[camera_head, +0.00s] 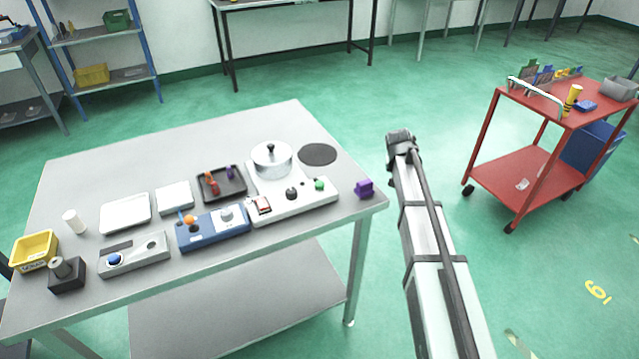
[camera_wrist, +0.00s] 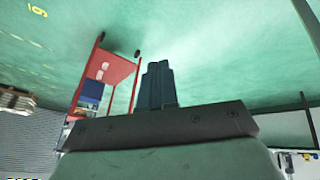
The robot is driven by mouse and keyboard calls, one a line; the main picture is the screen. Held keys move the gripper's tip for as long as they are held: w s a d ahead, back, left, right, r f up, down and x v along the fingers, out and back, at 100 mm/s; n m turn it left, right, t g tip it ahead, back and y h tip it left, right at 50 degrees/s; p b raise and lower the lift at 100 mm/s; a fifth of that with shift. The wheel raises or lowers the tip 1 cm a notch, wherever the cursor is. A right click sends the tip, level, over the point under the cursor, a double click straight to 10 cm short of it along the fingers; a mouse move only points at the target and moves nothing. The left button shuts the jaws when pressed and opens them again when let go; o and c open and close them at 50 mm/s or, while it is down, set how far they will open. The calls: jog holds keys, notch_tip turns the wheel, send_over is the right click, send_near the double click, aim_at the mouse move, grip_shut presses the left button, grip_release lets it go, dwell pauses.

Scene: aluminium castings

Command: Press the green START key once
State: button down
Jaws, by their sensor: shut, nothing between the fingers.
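A green round key (camera_head: 319,185) sits at the right end of a white console (camera_head: 292,206) on the grey table; any lettering on it is too small to read. My gripper shows in the wrist view (camera_wrist: 158,68) with its two dark fingers together and nothing between them. In the head view my arm stands to the right of the table, apart from the console, and the fingers cannot be made out. The green key is not visible in the wrist view.
The console also bears a black knob (camera_head: 291,193), a red switch (camera_head: 263,205) and a steel pot (camera_head: 271,160). A purple block (camera_head: 364,188) lies right of the console near the table edge. A blue control box (camera_head: 212,230) stands to its left. A red cart (camera_head: 515,168) stands at right.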

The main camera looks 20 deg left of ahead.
jog(key=shift+n+t+h, duration=0.4)
jog(key=shift+n+h, duration=0.2)
jog(key=shift+h, duration=0.2)
jog(key=s+a+r, duration=0.3)
jog(key=a, duration=0.1)
jog(key=s+a+r, duration=0.2)
jog(key=a+r, duration=0.1)
jog(key=a, duration=0.1)
jog(key=s+a+r, duration=0.3)
jog(key=a, duration=0.2)
jog(key=shift+s+r, duration=0.35)
jog(key=shift+r, duration=0.05)
notch_tip(320, 180, up, 10)
jog(key=t+h, duration=0.2)
send_over(316, 184)
jog(key=shift+s+d, duration=0.1)
jog(key=shift+g, duration=0.3)
jog(key=shift+f, duration=4.35)
jog(key=shift+f, duration=0.15)
jog(key=shift+f, duration=0.3)
jog(key=shift+f, duration=0.45)
jog(key=shift+r, duration=0.9)
